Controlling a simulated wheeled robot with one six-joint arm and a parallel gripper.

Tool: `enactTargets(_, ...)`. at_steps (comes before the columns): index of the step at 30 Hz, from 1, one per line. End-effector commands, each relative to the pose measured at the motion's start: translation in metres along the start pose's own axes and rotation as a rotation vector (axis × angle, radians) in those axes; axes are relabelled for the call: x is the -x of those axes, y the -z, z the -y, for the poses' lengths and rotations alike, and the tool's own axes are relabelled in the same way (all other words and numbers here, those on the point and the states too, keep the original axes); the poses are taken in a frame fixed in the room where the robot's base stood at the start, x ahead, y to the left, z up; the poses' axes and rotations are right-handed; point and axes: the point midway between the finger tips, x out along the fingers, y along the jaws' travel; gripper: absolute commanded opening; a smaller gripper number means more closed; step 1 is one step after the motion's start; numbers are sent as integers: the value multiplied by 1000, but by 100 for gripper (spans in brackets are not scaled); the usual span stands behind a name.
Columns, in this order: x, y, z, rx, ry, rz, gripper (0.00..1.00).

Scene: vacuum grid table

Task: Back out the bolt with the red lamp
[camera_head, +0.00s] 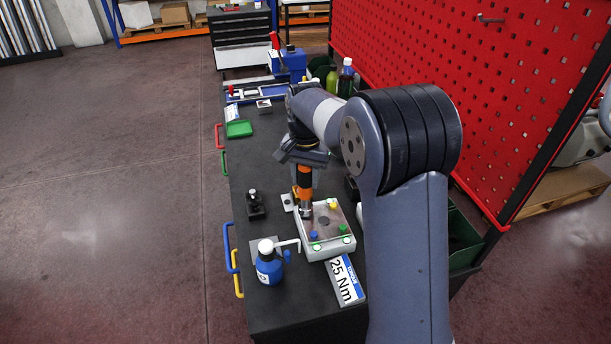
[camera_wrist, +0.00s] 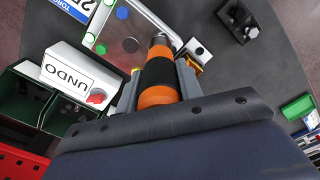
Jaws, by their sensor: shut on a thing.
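My gripper (camera_head: 303,165) is shut on an orange and black power driver (camera_head: 304,182), which also fills the middle of the wrist view (camera_wrist: 158,80). The driver points down, its dark nose at the far corner of a pale fixture (camera_head: 340,246) with a grey metal top plate. I cannot tell whether the nose sits on a bolt head. The fixture carries blue (camera_head: 314,236) and yellow (camera_head: 333,205) caps and green lamps (camera_head: 346,240).
A white box marked UNDO with a red knob (camera_wrist: 97,97) stands beside the fixture. A blue bottle (camera_head: 268,268), a 25 Nm sign (camera_head: 345,281) and a black stand (camera_head: 255,205) are close by. A red perforated panel (camera_head: 470,90) borders the table's right side.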

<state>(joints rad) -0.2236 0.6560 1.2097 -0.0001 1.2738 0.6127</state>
Motion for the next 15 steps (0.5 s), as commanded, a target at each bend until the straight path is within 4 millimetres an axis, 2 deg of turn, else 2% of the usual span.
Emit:
enactTargets(1,-6,-2,-2,0,-8,12,7)
enactTargets(5,-3,-2,-2,0,-8,12,7)
enactTargets(15,27,-1,-1,0,-3,4,7)
